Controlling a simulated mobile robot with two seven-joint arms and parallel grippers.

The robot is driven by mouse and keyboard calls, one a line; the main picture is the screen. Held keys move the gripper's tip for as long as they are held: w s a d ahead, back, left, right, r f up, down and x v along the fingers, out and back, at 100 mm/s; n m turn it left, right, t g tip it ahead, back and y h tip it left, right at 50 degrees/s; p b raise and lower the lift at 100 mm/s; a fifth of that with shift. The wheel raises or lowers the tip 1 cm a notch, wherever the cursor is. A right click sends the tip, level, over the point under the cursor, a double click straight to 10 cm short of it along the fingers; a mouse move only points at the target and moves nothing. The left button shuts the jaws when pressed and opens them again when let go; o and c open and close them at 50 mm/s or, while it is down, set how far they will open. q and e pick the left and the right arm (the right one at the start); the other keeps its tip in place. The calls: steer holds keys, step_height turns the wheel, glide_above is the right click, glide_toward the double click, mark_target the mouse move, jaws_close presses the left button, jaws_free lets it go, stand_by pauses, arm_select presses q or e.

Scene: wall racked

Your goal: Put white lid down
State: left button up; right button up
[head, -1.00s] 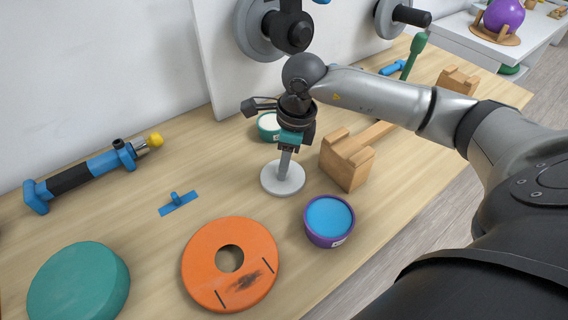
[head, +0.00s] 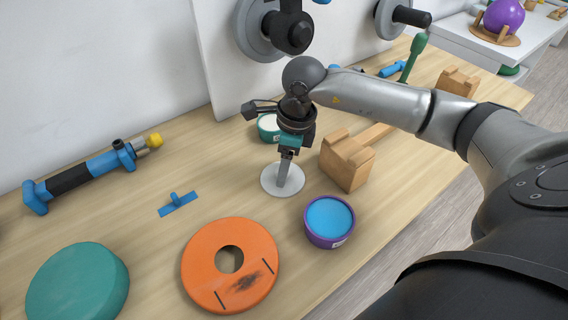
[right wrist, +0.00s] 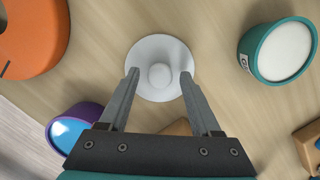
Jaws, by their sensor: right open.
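The white lid (head: 283,187) lies flat on the wooden table in the head view, below my right gripper (head: 284,174). In the right wrist view the lid (right wrist: 163,87) is a white disc with a round knob in its middle. My right gripper (right wrist: 159,73) is open, its two fingers apart on either side of the knob with gaps to it. My left gripper does not show.
A purple tub with blue content (head: 329,219) stands just right of the lid, a teal tub (head: 268,127) behind it, and a wooden block stand (head: 347,165) to the right. An orange disc (head: 205,265) lies in front left. A small blue piece (head: 178,205) lies left.

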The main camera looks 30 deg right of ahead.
mark_target(292, 178)
step_height(292, 178, up, 12)
steer(key=s+d+p, duration=0.1)
steer(key=shift+d, duration=0.2)
stand_by(0.5)
